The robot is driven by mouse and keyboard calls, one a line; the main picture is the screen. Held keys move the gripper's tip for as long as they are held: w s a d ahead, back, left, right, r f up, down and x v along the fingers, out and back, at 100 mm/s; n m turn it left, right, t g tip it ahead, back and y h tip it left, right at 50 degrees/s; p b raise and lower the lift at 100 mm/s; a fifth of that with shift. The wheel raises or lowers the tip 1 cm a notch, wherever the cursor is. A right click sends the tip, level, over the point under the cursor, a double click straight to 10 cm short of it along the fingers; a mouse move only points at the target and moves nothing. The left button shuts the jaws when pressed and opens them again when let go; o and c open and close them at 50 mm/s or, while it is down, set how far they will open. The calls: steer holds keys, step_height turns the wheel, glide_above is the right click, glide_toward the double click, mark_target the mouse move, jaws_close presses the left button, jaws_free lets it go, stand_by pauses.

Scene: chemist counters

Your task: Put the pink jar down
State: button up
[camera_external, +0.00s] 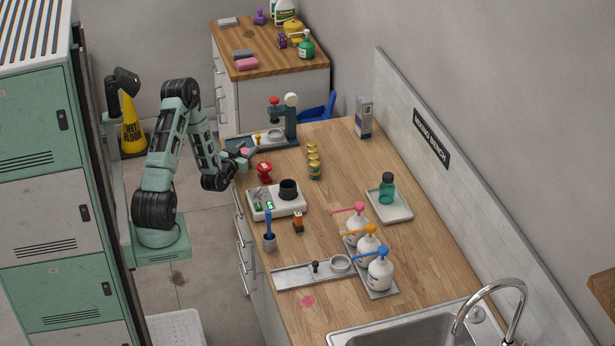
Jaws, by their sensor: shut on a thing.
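My gripper (239,158) is at the left edge of the wooden counter (341,194), just in front of the press stand. It is shut on a small pink thing, which looks like the pink jar (246,152). The fingers partly hide the jar, and its lid and tilt are too small to tell. The jar appears held above the counter edge; the gap beneath it cannot be judged.
Near my gripper stand a dark press (290,118), a red item (264,170) and small gold-lidded jars (314,162). A white scale (262,204) carries a black cup (289,189). Pump bottles (380,270) and a green-bottle tray (400,212) stand farther right. The middle counter is clear.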

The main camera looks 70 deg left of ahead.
steer(key=shift+f, duration=0.1)
steer(key=shift+f+b, duration=0.15)
steer(key=shift+b, duration=0.15)
steer(key=o, duration=1)
steer(key=shift+p, duration=0.4)
steer(key=b+v, duration=0.1)
steer(key=v, duration=0.5)
steer(key=shift+s+d, duration=0.15)
steer(key=shift+d, duration=0.05)
steer(key=shift+o, duration=0.5)
steer(key=shift+s+d, duration=0.4)
